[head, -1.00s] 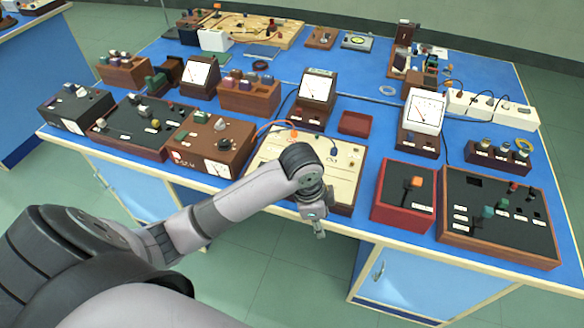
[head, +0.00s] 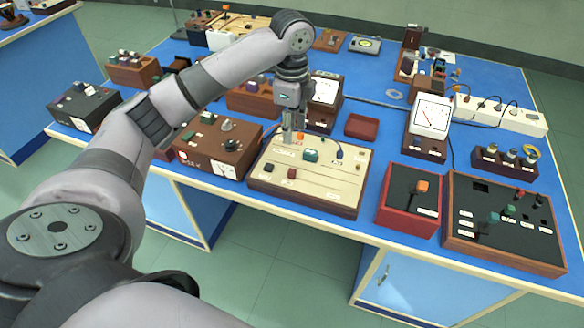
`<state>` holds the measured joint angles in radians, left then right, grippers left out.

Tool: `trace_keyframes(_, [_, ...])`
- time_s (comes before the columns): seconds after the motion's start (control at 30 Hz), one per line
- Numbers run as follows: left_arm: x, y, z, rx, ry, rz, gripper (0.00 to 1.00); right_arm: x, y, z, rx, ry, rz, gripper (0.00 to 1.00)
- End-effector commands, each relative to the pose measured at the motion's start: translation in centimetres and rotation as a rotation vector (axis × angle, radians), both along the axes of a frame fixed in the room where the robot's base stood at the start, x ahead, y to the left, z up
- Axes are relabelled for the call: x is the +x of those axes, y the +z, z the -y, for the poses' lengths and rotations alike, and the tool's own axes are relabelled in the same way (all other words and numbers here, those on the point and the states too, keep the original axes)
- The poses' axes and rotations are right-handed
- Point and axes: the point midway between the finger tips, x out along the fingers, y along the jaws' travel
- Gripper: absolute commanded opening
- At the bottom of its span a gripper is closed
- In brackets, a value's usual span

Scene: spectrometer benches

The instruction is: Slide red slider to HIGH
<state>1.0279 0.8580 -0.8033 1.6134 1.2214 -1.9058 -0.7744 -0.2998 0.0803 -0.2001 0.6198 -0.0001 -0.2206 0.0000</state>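A cream panel (head: 330,190) with a wooden frame lies at the front middle of the blue bench. On it are a dark red knob (head: 291,173), a black knob (head: 268,168) to its left and a green knob (head: 311,155) behind it, with thin track lines. The labels are too small to read. My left gripper (head: 288,139) points down over the panel's back left part, behind the red knob and apart from it. The view does not show whether its fingers are apart. My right gripper is not in view.
A red box (head: 408,205) with an orange knob and a dark switch board (head: 500,232) stand right of the panel. A brown meter box (head: 215,148) stands left. A white-faced meter (head: 326,90) and a small red tray (head: 362,126) are behind.

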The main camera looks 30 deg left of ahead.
Motion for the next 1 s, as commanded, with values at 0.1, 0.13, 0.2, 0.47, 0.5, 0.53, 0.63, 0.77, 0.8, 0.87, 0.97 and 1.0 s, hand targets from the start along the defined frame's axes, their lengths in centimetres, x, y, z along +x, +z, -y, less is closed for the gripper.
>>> trace_keyframes(0.1, [-0.1,-2.6,0.0,0.001,0.001,-0.005,0.38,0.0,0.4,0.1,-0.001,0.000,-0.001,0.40])
trace_keyframes(0.13, [-0.1,-3.2,0.0,0.001,0.000,-0.004,0.38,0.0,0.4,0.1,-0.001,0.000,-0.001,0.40])
trace_keyframes(0.2, [-0.1,-4.8,0.0,0.000,-0.001,-0.004,0.38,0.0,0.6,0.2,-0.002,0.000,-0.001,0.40])
trace_keyframes(0.47, [-0.1,-10.4,0.0,0.001,0.001,-0.003,0.38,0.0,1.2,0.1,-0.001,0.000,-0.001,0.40])
trace_keyframes(0.5, [-0.1,-11.1,0.0,0.000,0.000,-0.003,0.38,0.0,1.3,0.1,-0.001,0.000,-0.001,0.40])
trace_keyframes(0.53, [-0.1,-11.7,0.0,0.001,0.000,-0.002,0.38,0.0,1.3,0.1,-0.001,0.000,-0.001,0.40])
trace_keyframes(0.63, [-0.1,-13.2,0.1,0.000,0.000,0.000,0.38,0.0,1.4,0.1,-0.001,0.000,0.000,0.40])
trace_keyframes(0.77, [-0.1,-14.5,0.0,0.000,0.001,0.001,0.38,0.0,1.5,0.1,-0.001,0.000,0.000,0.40])
trace_keyframes(0.8, [-0.1,-14.7,0.0,0.000,0.000,0.001,0.38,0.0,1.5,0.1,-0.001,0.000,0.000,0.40])
trace_keyframes(0.87, [-0.1,-15.0,0.0,0.000,0.000,0.001,0.38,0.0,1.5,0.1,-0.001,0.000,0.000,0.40])
trace_keyframes(0.97, [0.0,-15.1,0.0,0.000,0.000,0.002,0.38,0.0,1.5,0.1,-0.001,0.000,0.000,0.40])
trace_keyframes(1.0, [0.0,-15.1,0.0,0.000,0.000,0.002,0.38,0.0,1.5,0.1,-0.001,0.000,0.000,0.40])
